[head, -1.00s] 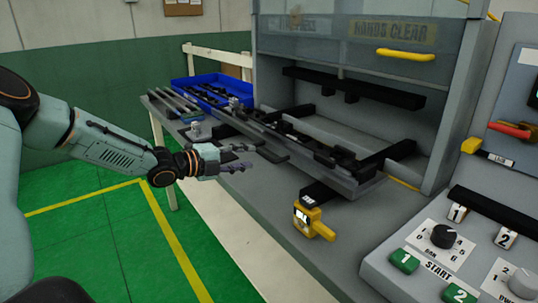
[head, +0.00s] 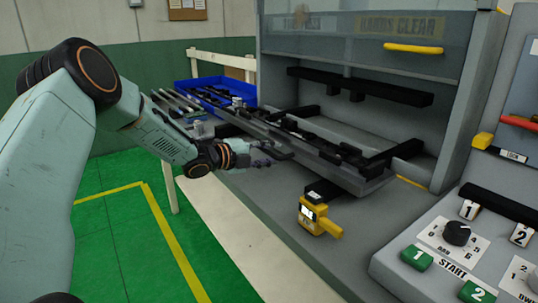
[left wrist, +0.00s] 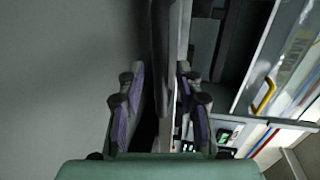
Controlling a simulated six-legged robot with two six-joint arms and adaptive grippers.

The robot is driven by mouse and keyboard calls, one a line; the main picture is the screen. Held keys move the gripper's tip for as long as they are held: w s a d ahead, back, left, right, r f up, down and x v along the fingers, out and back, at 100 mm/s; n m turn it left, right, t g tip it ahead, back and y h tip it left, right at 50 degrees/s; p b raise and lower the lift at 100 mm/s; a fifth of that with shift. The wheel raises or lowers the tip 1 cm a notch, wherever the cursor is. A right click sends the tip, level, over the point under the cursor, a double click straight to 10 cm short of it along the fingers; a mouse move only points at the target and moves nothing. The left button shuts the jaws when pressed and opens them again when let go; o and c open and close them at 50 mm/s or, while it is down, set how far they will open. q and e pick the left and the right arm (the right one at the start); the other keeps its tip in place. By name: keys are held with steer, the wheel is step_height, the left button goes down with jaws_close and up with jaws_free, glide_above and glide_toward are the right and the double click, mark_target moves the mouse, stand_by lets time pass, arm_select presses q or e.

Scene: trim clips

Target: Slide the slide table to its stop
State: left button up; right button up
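The slide table (head: 350,178) is a long grey tray carrying dark fixtures. It lies diagonally on the bench at the mouth of the press. A dark handle bar (head: 278,151) stands out from its near side. My left gripper (head: 268,160) is at this bar. In the left wrist view my left gripper (left wrist: 162,105) has its fingers spread, one on each side of a dark upright bar (left wrist: 161,40). A gap shows between the bar and the left finger; contact on the right is unclear. My right gripper is out of view.
A yellow device (head: 318,217) stands on the bench near the table's right end. A blue bin (head: 187,85) sits behind at the left. A control panel (head: 400,262) is at the right. The press guard with its yellow handle (head: 413,48) is up.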

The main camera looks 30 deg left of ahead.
arm_select(q)
steer(key=shift+s+r, duration=0.1)
steer(key=shift+r, duration=0.05)
steer(key=shift+c, duration=0.7)
steer(key=shift+a, duration=0.1)
steer(key=c, duration=0.5)
jaws_close()
steer(key=shift+f, duration=0.2)
